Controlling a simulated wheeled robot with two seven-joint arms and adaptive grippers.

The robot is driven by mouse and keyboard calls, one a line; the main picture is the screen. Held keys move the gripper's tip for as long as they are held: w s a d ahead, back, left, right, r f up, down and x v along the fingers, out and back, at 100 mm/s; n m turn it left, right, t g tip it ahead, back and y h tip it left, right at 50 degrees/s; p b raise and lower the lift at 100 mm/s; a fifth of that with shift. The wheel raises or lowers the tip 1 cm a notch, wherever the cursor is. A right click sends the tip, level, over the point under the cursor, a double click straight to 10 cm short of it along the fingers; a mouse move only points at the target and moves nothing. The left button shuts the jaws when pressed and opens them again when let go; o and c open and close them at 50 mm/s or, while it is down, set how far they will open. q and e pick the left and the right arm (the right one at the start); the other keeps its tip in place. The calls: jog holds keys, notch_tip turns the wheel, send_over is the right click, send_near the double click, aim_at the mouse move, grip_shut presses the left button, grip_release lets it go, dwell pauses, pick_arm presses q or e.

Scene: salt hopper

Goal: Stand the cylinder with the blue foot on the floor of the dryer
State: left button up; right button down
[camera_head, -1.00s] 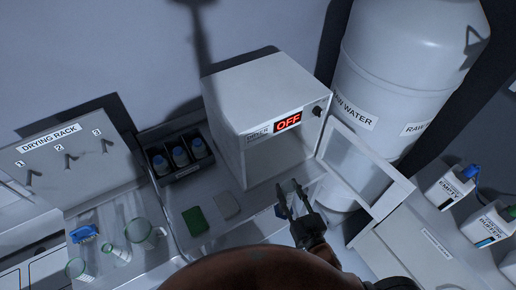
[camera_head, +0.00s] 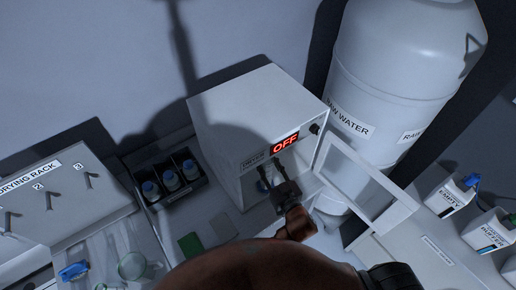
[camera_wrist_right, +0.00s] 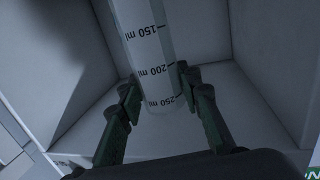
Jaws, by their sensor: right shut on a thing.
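The dryer (camera_head: 240,105) is a white box with a red OFF display, and its glazed door (camera_head: 365,180) stands open to the right. My right gripper (camera_head: 270,180) is at the dryer's front opening. In the right wrist view, my right gripper (camera_wrist_right: 158,92) is shut on a clear graduated cylinder (camera_wrist_right: 150,60) near its 250 ml mark. White walls surround it there. The cylinder's far end runs out of the top of that view, so its foot is hidden there. A small blue patch shows beside the gripper in the head view. My left gripper is not in view.
A drying rack (camera_head: 65,205) with pegs stands at the left, with glassware and a blue item (camera_head: 73,270) below it. A black tray (camera_head: 180,193) holds blue-capped bottles. Green and grey pads lie before the dryer. A raw water tank (camera_head: 395,80) stands behind the door.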

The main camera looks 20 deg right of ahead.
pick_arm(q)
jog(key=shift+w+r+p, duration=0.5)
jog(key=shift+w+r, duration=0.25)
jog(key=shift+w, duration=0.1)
pick_arm(e)
jog(key=w+a+f, duration=0.1)
jog(key=w, duration=0.6)
jog(key=shift+w+f, duration=0.2)
jog(key=shift+w, duration=0.2)
jog(key=shift+a, duration=0.1)
jog(key=shift+f, duration=0.2)
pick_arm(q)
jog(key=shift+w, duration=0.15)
pick_arm(e)
jog(key=c, duration=1.4)
grip_release()
